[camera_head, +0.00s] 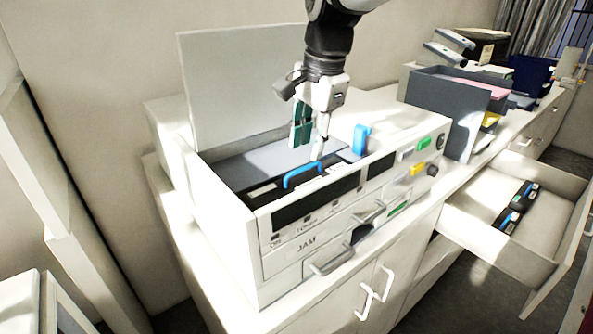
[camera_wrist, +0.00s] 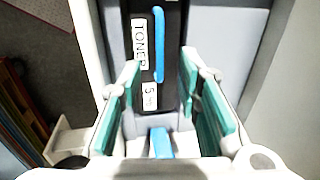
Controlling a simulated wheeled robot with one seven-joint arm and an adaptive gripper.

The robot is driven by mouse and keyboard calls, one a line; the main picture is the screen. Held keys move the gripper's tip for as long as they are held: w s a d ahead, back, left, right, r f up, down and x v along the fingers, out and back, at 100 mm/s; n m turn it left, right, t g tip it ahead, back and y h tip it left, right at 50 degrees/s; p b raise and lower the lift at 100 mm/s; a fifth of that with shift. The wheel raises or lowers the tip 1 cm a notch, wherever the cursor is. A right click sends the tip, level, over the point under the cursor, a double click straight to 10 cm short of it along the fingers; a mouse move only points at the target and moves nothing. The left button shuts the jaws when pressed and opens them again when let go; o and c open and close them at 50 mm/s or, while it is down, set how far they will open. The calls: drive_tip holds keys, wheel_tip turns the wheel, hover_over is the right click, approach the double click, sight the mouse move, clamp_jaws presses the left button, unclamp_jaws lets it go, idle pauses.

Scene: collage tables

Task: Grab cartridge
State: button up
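The cartridge (camera_wrist: 175,22) is a dark unit with white labels, one reading "TONER", and a blue handle (camera_wrist: 159,45). It lies inside the open printer (camera_head: 285,240), and its blue handle (camera_head: 303,174) shows in the head view just below my gripper. My gripper (camera_head: 309,148) points down over the open printer bay. In the wrist view, my gripper (camera_wrist: 162,68) has its two teal-padded fingers apart, one on each side of the cartridge, with nothing held between them. Whether the fingertips touch the cartridge cannot be told.
The printer's lid (camera_head: 240,85) stands raised behind the bay. A blue tab (camera_head: 360,140) rises at the bay's right side. An open drawer (camera_head: 490,237) on the right holds small black-and-blue cartridges (camera_head: 516,207). A grey bin (camera_head: 445,105) stands right of the printer.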

sight(307, 166)
drive_tip(key=shift+w+f+p, duration=0.2)
drive_tip(key=shift+f, duration=0.75)
drive_tip(key=shift+w+f+p, duration=0.2)
drive_tip(key=shift+f+p, duration=0.05)
drive_tip(key=shift+f, duration=0.7)
drive_tip(key=shift+w+f+p, duration=0.2)
drive_tip(key=shift+f, duration=0.75)
drive_tip(key=shift+c, duration=0.5)
clamp_jaws()
